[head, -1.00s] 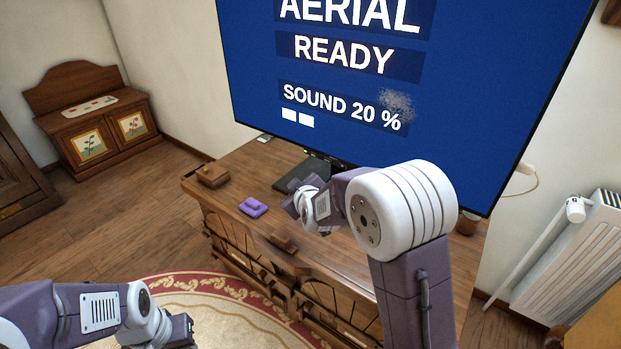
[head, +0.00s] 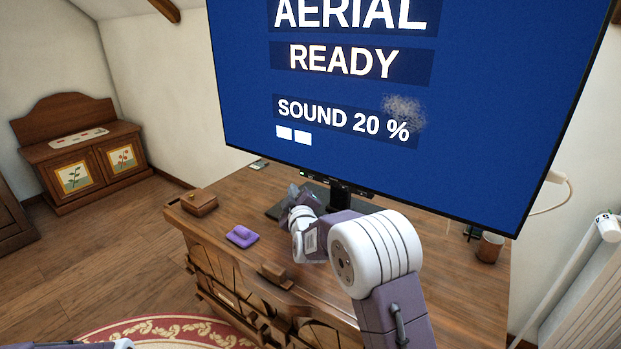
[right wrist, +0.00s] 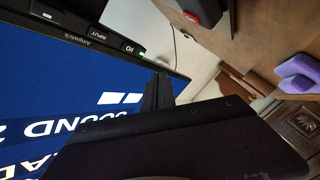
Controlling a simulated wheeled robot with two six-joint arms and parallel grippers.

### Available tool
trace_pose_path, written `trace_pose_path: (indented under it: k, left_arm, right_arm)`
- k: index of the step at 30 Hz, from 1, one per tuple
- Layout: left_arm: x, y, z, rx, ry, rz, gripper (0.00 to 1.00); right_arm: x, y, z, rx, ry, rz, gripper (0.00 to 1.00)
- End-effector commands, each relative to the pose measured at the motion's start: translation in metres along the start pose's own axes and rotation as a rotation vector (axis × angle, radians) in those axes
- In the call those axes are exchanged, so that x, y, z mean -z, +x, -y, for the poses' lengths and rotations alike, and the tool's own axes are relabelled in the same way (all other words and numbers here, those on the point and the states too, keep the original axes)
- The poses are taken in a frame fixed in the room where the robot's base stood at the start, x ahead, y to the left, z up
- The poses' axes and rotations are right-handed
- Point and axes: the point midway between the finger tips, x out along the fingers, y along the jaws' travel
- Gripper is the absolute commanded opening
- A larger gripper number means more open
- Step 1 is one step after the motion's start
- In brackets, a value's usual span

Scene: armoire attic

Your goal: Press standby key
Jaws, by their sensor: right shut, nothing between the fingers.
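The television (head: 400,95) stands on a wooden sideboard, its blue screen showing "AERIAL READY" and "SOUND 20 %" with two white bars. Its keys sit along the lower bezel. In the right wrist view the key marked I/O (right wrist: 128,47) is beside a key marked INPUT (right wrist: 101,32), with a small green light (right wrist: 142,56) at its other side. My right gripper (head: 299,190) is shut and empty, just below and in front of the bezel. In the right wrist view its fingertips (right wrist: 159,80) appear close to the I/O key; contact cannot be told. My left gripper is out of view.
On the sideboard top (head: 400,285) are a purple object (head: 241,236), a wooden box (head: 199,202), a small brown block (head: 274,274) and a brown cup (head: 488,247). The television stand's dark base (head: 281,211) is beside my right gripper. A radiator (head: 590,280) is at right.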

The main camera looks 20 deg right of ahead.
Motion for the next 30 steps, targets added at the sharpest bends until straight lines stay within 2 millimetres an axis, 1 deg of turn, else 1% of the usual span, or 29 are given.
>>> trace_pose_path:
  k: [1, 6, 12, 17, 30]
  left_arm:
    - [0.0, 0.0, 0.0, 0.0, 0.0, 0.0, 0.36]
    - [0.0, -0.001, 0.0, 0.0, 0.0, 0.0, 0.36]
    - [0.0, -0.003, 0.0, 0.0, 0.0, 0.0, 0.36]
    - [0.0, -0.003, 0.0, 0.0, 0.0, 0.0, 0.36]
    - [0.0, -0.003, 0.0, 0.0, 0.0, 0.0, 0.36]
  right_arm:
    - [-0.005, 0.006, -0.004, -0.001, 0.002, 0.003, 0.0]
    - [-0.018, 0.023, -0.017, -0.001, 0.001, 0.003, 0.0]
    - [-0.026, 0.036, -0.026, 0.0, 0.001, 0.001, 0.0]
    - [-0.029, 0.04, -0.029, 0.001, 0.001, 0.001, 0.0]
    - [-0.029, 0.04, -0.029, 0.001, 0.001, 0.001, 0.0]
